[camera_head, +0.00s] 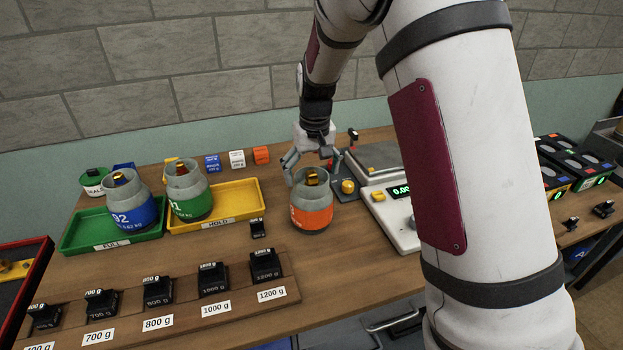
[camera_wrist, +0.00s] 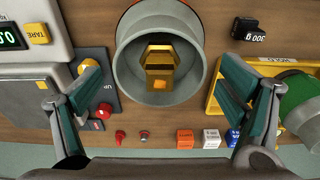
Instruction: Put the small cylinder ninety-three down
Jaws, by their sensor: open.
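A small grey cylinder with an orange label (camera_head: 311,216) stands upright on the wooden table, between the yellow HOLD tray and the scale. Its number is turned mostly out of sight. In the wrist view its grey collar and gold valve (camera_wrist: 160,70) show at the top middle. My gripper (camera_head: 312,160) is open just above and behind the cylinder. In the wrist view its two fingers (camera_wrist: 158,65) are spread wide to either side of the collar, with visible gaps. Nothing is held between them. The cylinder's base is hidden in the wrist view.
A blue 92 cylinder (camera_head: 133,203) stands at the green FULL tray (camera_head: 80,238); a green-labelled cylinder (camera_head: 188,192) is in the yellow HOLD tray (camera_head: 245,205). The scale (camera_head: 398,222) is close right. Black weights (camera_head: 213,279) line the front rack. A 300 g weight (camera_head: 257,228) stands left.

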